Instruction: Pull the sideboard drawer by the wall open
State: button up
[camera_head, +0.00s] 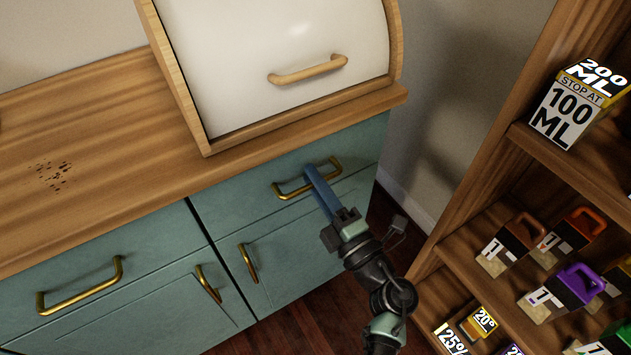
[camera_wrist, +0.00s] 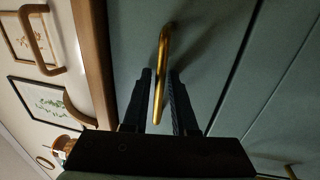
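The teal sideboard's right drawer (camera_head: 245,195), on the side near the wall, is shut, its front flush. Its brass bar handle (camera_head: 292,190) shows in the head view and stands upright in the picture of the wrist view (camera_wrist: 163,50). My gripper (camera_head: 309,170) reaches the right part of this handle. In the wrist view my gripper (camera_wrist: 161,72) has one dark finger on each side of the bar, with narrow gaps beside it, so it is open around the handle. The contact is partly hidden by the fingers in the head view.
A bread box (camera_head: 285,60) with a white front stands on the wooden top (camera_head: 90,150). The left drawer handle (camera_head: 80,288) and two door handles are near. A wooden shelf (camera_head: 480,215) with boxes stands close on the right, leaving a narrow floor gap.

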grip_shut()
dwell(1.4)
